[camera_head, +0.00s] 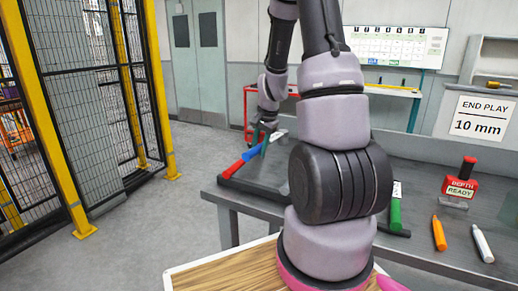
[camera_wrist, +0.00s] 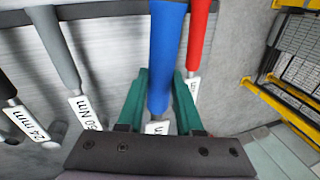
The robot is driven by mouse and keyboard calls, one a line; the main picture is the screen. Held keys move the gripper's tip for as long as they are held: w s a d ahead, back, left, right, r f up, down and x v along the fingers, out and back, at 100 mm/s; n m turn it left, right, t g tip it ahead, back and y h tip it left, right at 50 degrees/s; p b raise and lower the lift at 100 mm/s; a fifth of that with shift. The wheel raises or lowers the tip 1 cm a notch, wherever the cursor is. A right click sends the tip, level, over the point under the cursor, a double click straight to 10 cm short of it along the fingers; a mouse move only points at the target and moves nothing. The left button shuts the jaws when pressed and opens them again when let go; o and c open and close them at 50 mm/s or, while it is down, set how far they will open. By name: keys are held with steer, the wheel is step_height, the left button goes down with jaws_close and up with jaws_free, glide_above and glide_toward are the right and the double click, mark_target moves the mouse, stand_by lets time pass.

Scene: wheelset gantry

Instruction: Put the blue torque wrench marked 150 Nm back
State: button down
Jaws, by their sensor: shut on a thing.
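The blue-handled wrench (camera_wrist: 168,45) runs up the middle of the wrist view, between the green fingers of my gripper (camera_wrist: 160,78). My gripper is shut on it. Its white tag (camera_wrist: 157,127) is mostly hidden by the gripper body, so I cannot read its marking. In the head view the blue handle (camera_head: 252,152) shows at the far left end of the grey bench, beside my gripper (camera_head: 267,138). I cannot tell whether the wrench rests on the bench or is lifted.
The bench (camera_head: 330,225) also holds a green tool (camera_head: 395,213), an orange tool (camera_head: 438,233) and a red gauge (camera_head: 460,184).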

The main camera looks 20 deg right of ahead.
steer(key=shift+f, duration=4.3)
steer(key=shift+c, duration=2.4)
jaws_free()
steer(key=v, duration=1.1)
steer(key=s+a+r+n+t, duration=0.15)
steer(key=a+r, duration=0.35)
steer(key=r, duration=0.5)
steer(key=s+a+r+n+t+y, duration=0.1)
steer(key=s+a+r+n+t, duration=0.2)
steer(key=s+r, duration=1.3)
steer(key=s+a+n, duration=0.1)
steer(key=a+n, duration=0.2)
steer(key=a, duration=0.1)
steer(key=shift+a, duration=0.4)
